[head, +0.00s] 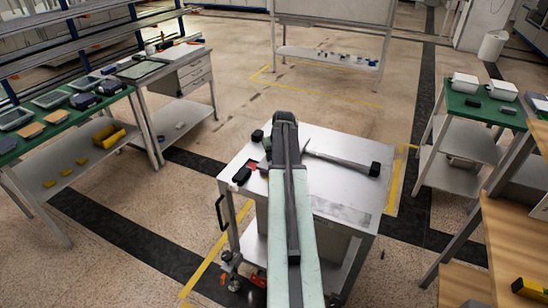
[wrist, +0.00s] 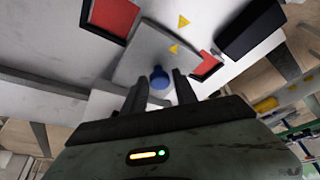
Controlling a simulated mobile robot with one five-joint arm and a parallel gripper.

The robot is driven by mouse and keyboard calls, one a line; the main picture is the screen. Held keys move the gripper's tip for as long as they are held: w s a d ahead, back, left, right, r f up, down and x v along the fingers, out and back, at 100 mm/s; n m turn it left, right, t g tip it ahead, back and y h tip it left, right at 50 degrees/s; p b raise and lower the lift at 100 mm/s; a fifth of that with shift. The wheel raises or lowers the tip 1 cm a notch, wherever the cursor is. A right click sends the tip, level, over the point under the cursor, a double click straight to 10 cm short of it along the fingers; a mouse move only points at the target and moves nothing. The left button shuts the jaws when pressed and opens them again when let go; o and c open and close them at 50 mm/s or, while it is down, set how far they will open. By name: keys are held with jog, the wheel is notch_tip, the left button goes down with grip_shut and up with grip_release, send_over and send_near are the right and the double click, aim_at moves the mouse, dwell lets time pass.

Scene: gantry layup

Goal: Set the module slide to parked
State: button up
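My gripper (wrist: 160,84) is open in the wrist view, its two dark fingers apart. A round blue knob (wrist: 159,77) shows in the gap between the fingertips; I cannot tell whether either finger touches it. The knob sits on a pale grey plate, which looks like the module slide (wrist: 150,48), with two yellow triangles near its right side. Red patches lie at the plate's upper left (wrist: 113,15) and right (wrist: 206,66). In the head view my arm hides the knob and the fingertips over the steel cart (head: 345,204).
A grey bar (head: 338,160) with a black end lies on the cart's right. Black blocks (head: 242,176) and a red patch (head: 252,166) are at its left. Green-topped benches (head: 100,102) stand left and right (head: 455,104). Open floor lies behind the cart.

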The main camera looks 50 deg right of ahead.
jog(key=shift+o, duration=0.9)
jog(key=shift+d, duration=0.1)
jog(key=p+v, duration=0.7)
jog(key=v, duration=0.1)
jog(key=shift+f, duration=0.1)
